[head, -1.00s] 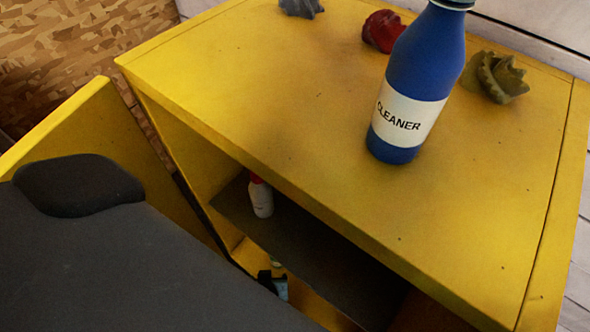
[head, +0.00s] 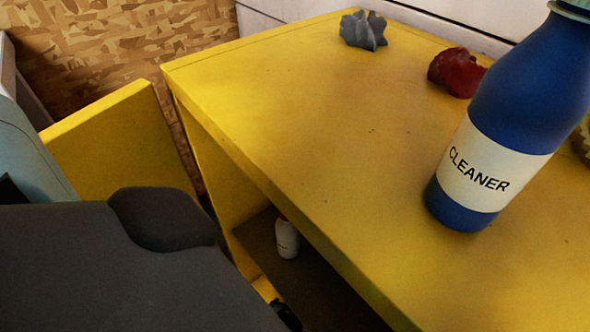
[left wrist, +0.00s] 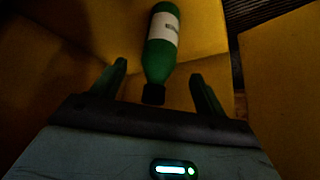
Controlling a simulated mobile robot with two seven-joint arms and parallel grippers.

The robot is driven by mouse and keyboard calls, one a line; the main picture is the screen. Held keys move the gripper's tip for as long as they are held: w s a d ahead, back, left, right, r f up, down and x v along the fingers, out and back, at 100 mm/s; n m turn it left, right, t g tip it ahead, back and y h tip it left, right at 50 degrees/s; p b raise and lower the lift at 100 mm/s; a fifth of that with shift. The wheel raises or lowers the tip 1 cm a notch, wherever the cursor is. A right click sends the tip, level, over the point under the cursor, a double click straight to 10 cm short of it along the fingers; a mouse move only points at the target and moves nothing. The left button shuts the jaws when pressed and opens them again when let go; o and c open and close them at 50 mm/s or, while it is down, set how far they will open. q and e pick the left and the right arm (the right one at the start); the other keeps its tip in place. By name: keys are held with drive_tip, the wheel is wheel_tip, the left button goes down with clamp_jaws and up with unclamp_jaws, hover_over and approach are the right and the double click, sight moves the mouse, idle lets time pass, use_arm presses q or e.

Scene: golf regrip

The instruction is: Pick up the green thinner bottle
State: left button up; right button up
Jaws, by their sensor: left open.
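The green bottle (left wrist: 161,45) with a white label shows in the left wrist view, its black cap (left wrist: 153,94) pointing toward my gripper. The label's print is too small to read. My left gripper (left wrist: 158,70) is open, with one finger on each side of the bottle's cap end in the picture. No finger is seen touching it, and I cannot tell how deep it sits between them. The green bottle is not visible in the head view. My right gripper is in neither view.
A blue cleaner bottle (head: 495,130) stands on the yellow cabinet top (head: 330,140), with a grey crumpled piece (head: 362,30) and a red one (head: 456,72) behind. A white bottle (head: 287,240) stands on the dark shelf below. Yellow panels surround the green bottle.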

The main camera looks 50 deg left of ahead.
use_arm(q)
drive_tip(key=b+x, duration=0.2)
drive_tip(key=x, duration=0.3)
drive_tip(key=shift+w+a, duration=0.1)
drive_tip(key=shift+w, duration=0.05)
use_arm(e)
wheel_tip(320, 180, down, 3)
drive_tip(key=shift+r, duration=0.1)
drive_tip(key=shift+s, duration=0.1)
use_arm(q)
drive_tip(key=c, duration=1.1)
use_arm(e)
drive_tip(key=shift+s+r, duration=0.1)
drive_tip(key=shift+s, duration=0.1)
